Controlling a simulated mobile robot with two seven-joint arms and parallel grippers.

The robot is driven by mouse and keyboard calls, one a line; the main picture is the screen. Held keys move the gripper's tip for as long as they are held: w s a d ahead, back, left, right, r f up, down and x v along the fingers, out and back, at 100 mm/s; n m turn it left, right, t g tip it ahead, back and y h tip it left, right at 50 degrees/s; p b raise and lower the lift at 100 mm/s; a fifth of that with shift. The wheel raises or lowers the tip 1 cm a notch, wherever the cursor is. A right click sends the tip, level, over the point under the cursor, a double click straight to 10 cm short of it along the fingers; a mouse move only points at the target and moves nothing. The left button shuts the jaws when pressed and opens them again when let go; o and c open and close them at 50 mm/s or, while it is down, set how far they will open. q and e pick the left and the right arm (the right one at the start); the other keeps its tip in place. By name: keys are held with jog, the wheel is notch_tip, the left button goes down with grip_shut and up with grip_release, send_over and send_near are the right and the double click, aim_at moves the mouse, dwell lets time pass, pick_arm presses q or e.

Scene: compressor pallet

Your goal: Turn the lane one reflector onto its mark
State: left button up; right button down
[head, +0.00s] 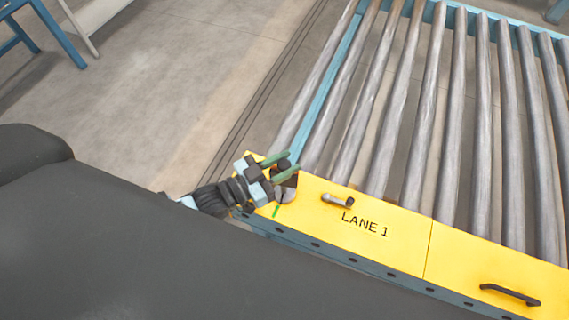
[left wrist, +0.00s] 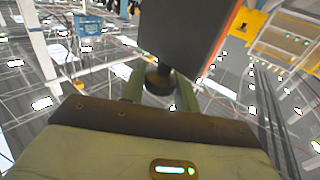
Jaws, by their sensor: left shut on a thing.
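The lane one reflector (head: 289,182) is a dark piece at the left end of the yellow LANE 1 panel (head: 385,238), with a grey rounded part under it. My left gripper (head: 288,165) is shut on it with green fingers. In the left wrist view the reflector (left wrist: 190,32) is a large dark block with an orange edge. A short dark round stem (left wrist: 158,82) of it sits between the fingers (left wrist: 158,92). A short green mark (head: 276,211) is on the panel just below the reflector. The reflector's front face is hidden in the head view. My right gripper is not in view.
A small grey cylinder with a dark end (head: 338,200) lies on the panel right of the reflector. A black handle (head: 510,294) is farther right. Metal rollers (head: 395,110) run behind the panel. Open concrete floor (head: 170,90) lies to the left.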

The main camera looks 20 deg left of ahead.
pick_arm(q)
jog(key=shift+m+g+h+b, duration=0.55)
jog(key=shift+m+g+h, duration=0.05)
jog(key=shift+h, duration=0.2)
jog(key=shift+m+g+h, duration=0.3)
jog(key=shift+g, duration=0.1)
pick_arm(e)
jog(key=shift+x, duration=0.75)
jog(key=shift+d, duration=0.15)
pick_arm(q)
jog(key=o, duration=0.9)
jog(key=shift+s, duration=0.1)
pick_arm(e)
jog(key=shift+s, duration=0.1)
pick_arm(q)
jog(key=v, duration=0.7)
jog(key=shift+s+a, duration=0.15)
jog(key=shift+a, duration=0.1)
